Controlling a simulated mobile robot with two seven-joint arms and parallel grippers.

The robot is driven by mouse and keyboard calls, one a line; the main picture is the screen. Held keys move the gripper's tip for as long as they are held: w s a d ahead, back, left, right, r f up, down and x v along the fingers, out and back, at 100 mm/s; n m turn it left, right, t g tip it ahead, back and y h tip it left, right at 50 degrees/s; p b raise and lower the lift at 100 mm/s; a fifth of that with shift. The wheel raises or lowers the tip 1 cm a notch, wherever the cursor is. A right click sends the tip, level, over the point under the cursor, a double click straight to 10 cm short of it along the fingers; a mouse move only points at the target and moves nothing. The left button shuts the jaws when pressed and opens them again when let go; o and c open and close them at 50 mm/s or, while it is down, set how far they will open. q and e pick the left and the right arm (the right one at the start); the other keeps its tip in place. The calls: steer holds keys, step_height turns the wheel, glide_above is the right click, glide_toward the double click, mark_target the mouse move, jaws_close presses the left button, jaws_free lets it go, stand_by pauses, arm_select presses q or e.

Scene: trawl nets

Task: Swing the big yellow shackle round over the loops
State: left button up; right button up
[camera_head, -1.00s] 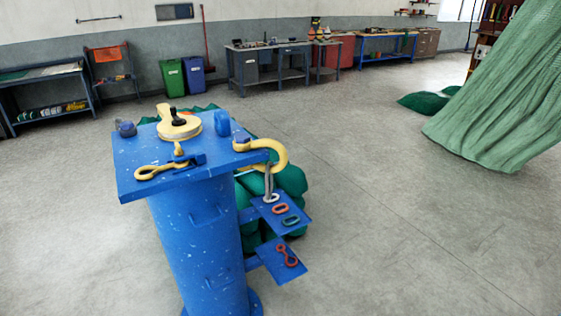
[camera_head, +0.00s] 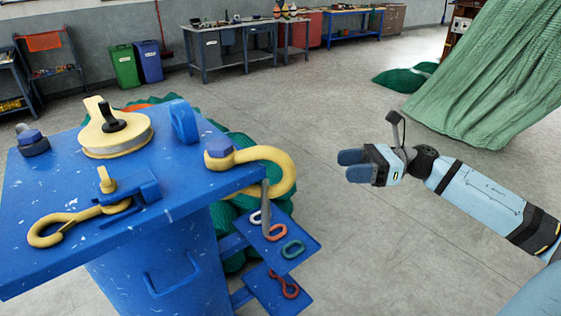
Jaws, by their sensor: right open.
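The big yellow shackle (camera_head: 282,170) is a thick curved hook shape at the right edge of the blue stand top (camera_head: 60,180). A blue bolt head (camera_head: 219,148) sits at its inner end, and its curve sticks out past the edge. Below it, coloured loops (camera_head: 292,249) lie on a small blue shelf (camera_head: 262,246), next to an upright grey pin (camera_head: 265,207). My right gripper (camera_head: 351,165) is open and empty, in the air to the right of the shackle and apart from it. My left gripper is not in view.
On the stand top are a yellow pulley block (camera_head: 115,132), a blue upright lug (camera_head: 184,122) and a yellow snap hook (camera_head: 62,228). A lower shelf holds a red hook-like piece (camera_head: 283,284). Green net lies behind the stand.

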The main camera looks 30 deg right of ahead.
mark_target(293, 168)
steer(key=p+x, duration=0.1)
steer(key=x, duration=0.3)
steer(key=p+x, duration=0.1)
steer(key=x, duration=0.3)
steer(key=p+x, duration=0.1)
steer(key=x, duration=0.3)
steer(key=shift+a+r, duration=0.25)
steer(key=shift+a, duration=0.1)
steer(key=shift+w+a+f, duration=0.1)
steer(key=shift+w+a, duration=0.1)
steer(key=shift+a, duration=0.25)
steer(key=shift+c, duration=0.5)
jaws_close()
